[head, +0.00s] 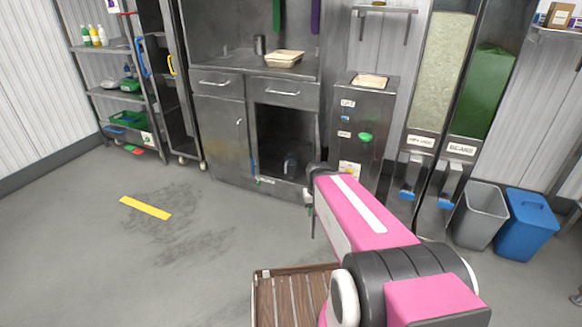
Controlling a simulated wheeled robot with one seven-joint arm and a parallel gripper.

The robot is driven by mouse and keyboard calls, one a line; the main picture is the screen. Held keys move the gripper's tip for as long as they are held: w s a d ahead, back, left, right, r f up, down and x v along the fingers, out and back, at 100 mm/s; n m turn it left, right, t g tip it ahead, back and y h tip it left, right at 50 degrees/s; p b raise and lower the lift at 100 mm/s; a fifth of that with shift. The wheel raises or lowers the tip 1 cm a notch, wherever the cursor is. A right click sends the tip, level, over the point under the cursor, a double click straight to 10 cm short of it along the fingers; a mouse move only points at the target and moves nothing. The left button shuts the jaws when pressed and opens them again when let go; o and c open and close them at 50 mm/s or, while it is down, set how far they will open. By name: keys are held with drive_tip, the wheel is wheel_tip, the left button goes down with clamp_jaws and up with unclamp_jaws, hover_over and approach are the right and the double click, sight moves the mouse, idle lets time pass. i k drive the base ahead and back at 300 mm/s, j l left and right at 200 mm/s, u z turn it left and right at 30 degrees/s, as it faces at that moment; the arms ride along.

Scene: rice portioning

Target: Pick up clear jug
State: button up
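I cannot make out a clear jug with certainty. A small dark, greyish shape (290,164) stands low in the open compartment of the metal cabinet; it is too dim to identify. My pink arm reaches forward from the lower right. My gripper (312,222) is at its far end, in front of the cabinet and mostly hidden by the arm. Only a thin dark part of it shows, so its opening and anything it holds cannot be seen.
The metal cabinet (219,112) bears a food tray (284,59) and a dark cup (259,45). Right of it stand a metal unit (352,125), tall dispensers (441,72), a grey bin (481,217) and a blue bin (527,224).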

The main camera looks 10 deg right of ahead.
sight(290, 158)
drive_tip(key=i+j+z, duration=0.15)
drive_tip(key=j+z, duration=0.3)
drive_tip(key=j, duration=0.5)
drive_tip(key=j+z, duration=0.45)
drive_tip(key=j, duration=0.5)
drive_tip(key=i+j+z, duration=0.2)
drive_tip(key=j+z, duration=0.15)
drive_tip(key=i+j+z, duration=0.1)
drive_tip(key=j+z, duration=0.2)
drive_tip(key=j, duration=0.25)
drive_tip(key=j+z, duration=0.35)
drive_tip(key=i+j+z, duration=0.15)
drive_tip(key=i+j, duration=0.2)
drive_tip(key=j, duration=0.15)
